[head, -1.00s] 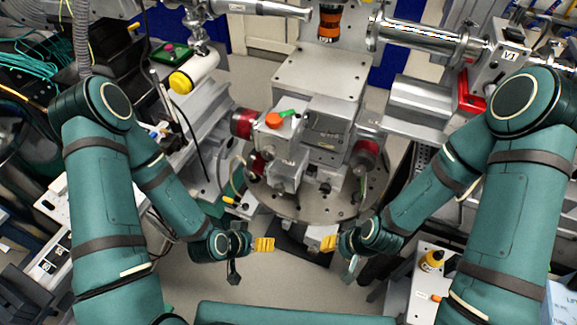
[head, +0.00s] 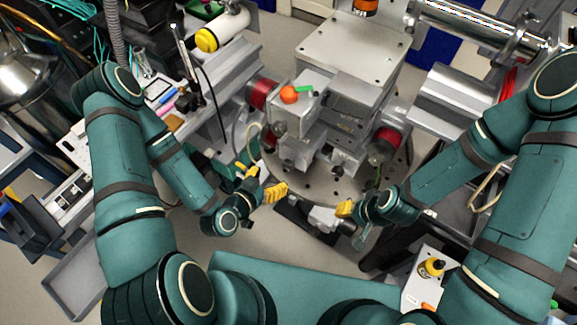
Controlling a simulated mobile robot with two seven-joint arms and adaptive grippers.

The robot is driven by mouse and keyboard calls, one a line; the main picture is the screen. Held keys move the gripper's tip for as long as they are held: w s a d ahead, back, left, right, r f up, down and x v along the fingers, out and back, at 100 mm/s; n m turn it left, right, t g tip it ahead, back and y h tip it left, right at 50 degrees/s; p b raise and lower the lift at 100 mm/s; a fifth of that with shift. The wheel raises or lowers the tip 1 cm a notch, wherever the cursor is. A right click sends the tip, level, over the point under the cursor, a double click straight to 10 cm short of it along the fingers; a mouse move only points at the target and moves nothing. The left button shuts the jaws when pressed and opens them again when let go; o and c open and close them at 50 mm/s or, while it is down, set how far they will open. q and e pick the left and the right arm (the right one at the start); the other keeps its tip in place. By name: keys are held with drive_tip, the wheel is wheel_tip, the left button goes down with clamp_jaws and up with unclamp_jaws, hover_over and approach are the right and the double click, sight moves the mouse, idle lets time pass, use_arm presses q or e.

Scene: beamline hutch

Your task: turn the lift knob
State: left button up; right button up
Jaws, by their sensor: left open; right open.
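A metal positioning stage (head: 345,110) stands in the middle of the head view on a round perforated plate (head: 315,190). An orange round piece (head: 289,94) and a small green piece sit on its front top. Red-banded cylinders stick out at its left (head: 262,94) and right (head: 384,145). I cannot tell which part is the lift knob. My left gripper (head: 262,183) is open and empty, with yellow fingertips apart, in front of the stage at the left. My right gripper (head: 346,209) is empty near the plate's front edge, its yellow tips seen nearly edge-on. Neither visibly touches the stage.
A silver fitting (head: 323,217) lies low between the grippers. A white cylinder with a yellow cap (head: 206,40) is at upper left.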

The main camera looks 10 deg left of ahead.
sight(286, 166)
use_arm(q)
drive_tip(key=x, duration=0.9)
drive_tip(key=shift+w+d+f, duration=0.1)
drive_tip(key=shift+w+d, duration=0.05)
drive_tip(key=shift+w, duration=0.2)
drive_tip(key=c, duration=1.2)
